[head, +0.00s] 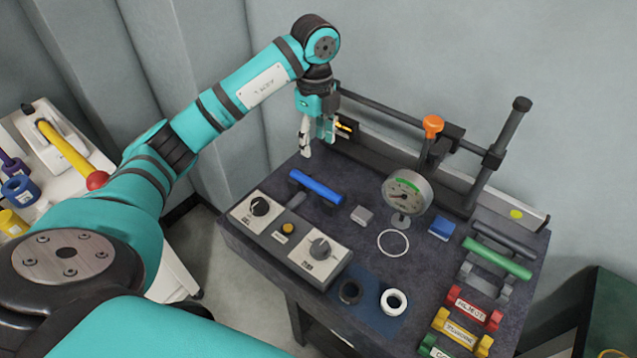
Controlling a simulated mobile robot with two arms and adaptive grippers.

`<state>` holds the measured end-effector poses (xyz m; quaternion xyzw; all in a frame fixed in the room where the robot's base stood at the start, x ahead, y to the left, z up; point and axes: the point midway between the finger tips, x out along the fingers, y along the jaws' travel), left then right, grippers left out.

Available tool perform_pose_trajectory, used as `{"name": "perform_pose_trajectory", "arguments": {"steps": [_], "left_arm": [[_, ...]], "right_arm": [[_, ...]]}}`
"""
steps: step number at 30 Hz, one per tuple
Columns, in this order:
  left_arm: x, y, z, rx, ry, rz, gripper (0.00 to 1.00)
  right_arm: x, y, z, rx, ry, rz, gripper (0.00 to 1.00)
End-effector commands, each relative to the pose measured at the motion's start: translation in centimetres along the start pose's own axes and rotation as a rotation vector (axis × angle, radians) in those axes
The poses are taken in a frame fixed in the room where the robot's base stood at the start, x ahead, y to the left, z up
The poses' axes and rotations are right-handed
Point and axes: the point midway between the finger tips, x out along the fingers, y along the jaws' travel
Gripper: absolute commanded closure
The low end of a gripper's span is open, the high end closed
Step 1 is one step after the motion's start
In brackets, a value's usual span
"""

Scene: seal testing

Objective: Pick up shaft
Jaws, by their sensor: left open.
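Several rods that could be the shaft are in the head view. A green rod (497,258) and a dark grey rod (505,240) rest on supports at the right of the bench. My left gripper (317,149) is open and points down over the bench's back left part, beyond the blue rod and apart from it. I see nothing between its fingers. My right gripper is out of view.
A control box (291,239) with knobs stands at the front left of the bench (262,180). A dial gauge (407,193), a lever with an orange knob (432,126) and a thick post (498,160) rise nearby. Labelled red, yellow and green holders (474,309) fill the front right.

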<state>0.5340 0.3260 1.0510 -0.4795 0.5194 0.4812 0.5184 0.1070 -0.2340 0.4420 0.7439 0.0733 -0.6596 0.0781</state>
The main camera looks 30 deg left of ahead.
Motion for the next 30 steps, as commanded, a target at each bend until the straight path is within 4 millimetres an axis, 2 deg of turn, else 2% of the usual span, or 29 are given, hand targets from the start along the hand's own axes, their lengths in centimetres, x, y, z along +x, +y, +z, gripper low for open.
{"name": "perform_pose_trajectory", "arguments": {"steps": [6,9,12,17,21,25,30], "left_arm": [[4.7,0.1,0.0,0.0,0.001,0.005,0.5],[6.5,0.1,0.0,0.0,0.001,0.003,0.5],[7.8,0.0,0.0,0.0,0.001,0.001,0.5],[8.8,0.0,0.0,0.001,0.0,0.0,0.5],[10.3,0.1,-0.1,0.001,0.002,0.004,0.5],[12.4,0.1,-0.1,0.0,0.001,0.002,0.5],[13.8,0.0,0.0,0.002,0.001,-0.001,0.5]], "right_arm": [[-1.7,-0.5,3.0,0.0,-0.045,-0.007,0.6],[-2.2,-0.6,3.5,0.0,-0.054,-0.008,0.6],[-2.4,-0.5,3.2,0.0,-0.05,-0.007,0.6],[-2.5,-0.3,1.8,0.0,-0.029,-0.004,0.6],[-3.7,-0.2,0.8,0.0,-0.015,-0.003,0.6],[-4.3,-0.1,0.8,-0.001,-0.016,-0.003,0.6],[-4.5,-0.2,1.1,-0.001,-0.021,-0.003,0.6]]}}
